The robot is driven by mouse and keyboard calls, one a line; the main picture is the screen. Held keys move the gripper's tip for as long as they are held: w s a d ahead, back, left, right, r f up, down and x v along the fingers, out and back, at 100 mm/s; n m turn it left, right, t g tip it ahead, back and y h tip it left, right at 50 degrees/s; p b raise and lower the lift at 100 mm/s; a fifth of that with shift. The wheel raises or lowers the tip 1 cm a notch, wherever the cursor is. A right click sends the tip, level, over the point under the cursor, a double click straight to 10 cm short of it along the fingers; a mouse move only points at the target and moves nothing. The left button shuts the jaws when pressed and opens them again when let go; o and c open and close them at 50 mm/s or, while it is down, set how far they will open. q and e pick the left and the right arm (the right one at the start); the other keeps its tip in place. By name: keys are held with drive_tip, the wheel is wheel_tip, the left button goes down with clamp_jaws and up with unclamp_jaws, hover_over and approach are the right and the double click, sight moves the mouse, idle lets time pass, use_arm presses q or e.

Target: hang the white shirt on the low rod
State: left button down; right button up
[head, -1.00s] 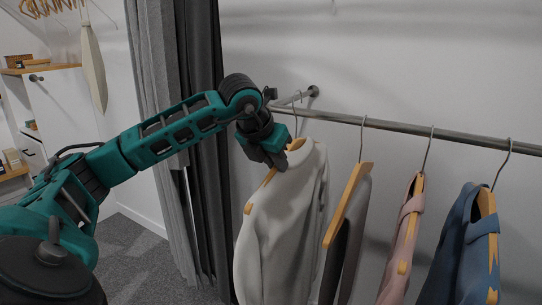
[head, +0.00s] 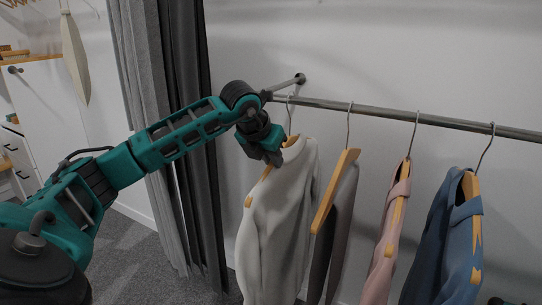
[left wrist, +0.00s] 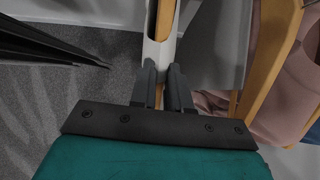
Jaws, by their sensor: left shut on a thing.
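The white shirt (head: 280,215) hangs on a wooden hanger (head: 291,141) at the left end of the low rod (head: 400,116). My left gripper (head: 272,160) is shut on this hanger near the shirt's collar. The hanger's metal hook (head: 289,118) reaches up to the rod; I cannot tell whether it rests over it. In the left wrist view my left gripper's fingers (left wrist: 163,88) close at the wooden hanger (left wrist: 166,18), with a strip of white shirt (left wrist: 154,52) beside it.
A grey garment (head: 340,220), a pink garment (head: 385,250) and a blue garment (head: 445,240) hang on the rod to the right. A grey curtain (head: 190,150) hangs behind my left arm. A white cabinet (head: 45,105) stands at the far left.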

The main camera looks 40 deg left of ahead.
idle(0.4)
use_arm(q)
drive_tip(key=c, duration=1)
unclamp_jaws()
drive_tip(key=shift+f, duration=0.2)
drive_tip(key=v, duration=1.3)
